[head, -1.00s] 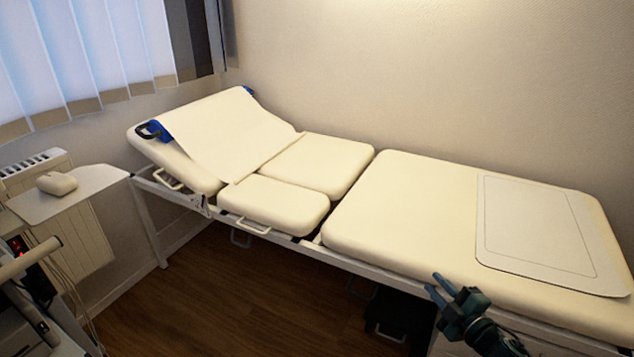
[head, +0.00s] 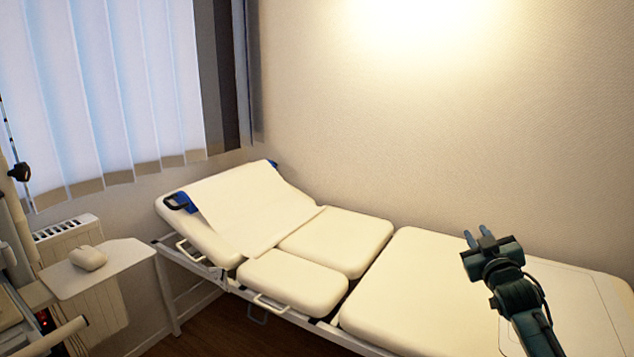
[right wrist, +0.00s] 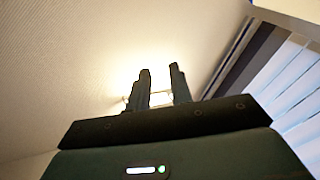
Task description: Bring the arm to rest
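My right gripper (head: 478,238) is raised in front of the cream examination couch (head: 400,310) at the right of the head view, with its fingers pointing up and away. In the right wrist view its two dark fingers (right wrist: 160,90) stand apart with a gap between them, and nothing is held. Behind the fingers are the bright wall and a lamp glow. My left gripper is not in the head view.
The couch has a raised backrest with a white sheet (head: 250,205). A white side tray (head: 125,262) with a pale mouse-like object (head: 88,258) stands at the left, near a radiator (head: 95,300) and blinds (head: 110,80). Space above the couch is clear.

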